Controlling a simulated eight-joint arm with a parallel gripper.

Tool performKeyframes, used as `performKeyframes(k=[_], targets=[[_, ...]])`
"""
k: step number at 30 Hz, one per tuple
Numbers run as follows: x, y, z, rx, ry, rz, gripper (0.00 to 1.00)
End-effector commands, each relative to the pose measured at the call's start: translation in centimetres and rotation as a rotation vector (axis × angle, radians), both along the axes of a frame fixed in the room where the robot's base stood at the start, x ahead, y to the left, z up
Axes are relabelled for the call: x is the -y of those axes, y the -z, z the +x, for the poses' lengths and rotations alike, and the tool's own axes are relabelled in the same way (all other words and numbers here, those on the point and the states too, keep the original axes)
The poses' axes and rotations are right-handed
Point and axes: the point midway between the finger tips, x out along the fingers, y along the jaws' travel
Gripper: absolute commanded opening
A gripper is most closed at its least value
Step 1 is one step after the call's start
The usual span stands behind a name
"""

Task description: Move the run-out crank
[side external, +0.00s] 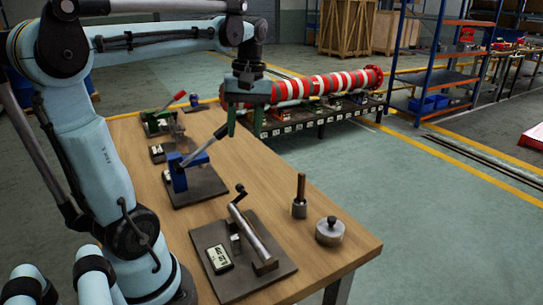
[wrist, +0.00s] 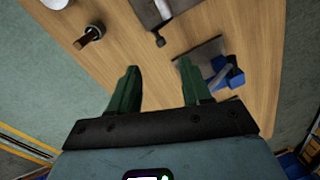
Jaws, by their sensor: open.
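The run-out crank (side external: 239,191) is a small dark crank at the upper end of a grey shaft (side external: 255,233). The shaft lies on a dark plate (side external: 284,265) beside a small digital readout (side external: 219,258). In the wrist view a dark knob (wrist: 160,41), apparently the crank's end, shows beyond the fingertips, with part of its plate at the top edge. My gripper (side external: 244,130) is open and empty, pointing down above the table, farther back than the crank and apart from it. Its green fingers (wrist: 158,68) are spread in the wrist view.
A blue lever fixture (side external: 179,178) stands behind the crank plate, close to my gripper in the picture. A post on a round base (side external: 299,205) and a round knobbed weight (side external: 329,232) stand right of the plate. The wooden tabletop (side external: 262,190) between them is bare.

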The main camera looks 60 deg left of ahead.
Motion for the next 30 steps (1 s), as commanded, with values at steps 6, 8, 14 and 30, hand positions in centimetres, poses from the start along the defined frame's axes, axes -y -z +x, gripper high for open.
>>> performKeyframes(k=[6,8,14,30], targets=[[-2.6,3.4,0.9,-0.029,-0.275,0.030,0.48],[-2.8,3.8,0.9,-0.032,-0.300,0.033,0.48],[-2.8,5.3,0.7,-0.032,-0.307,0.034,0.48],[-2.8,13.0,-0.5,-0.031,-0.305,0.033,0.48]])
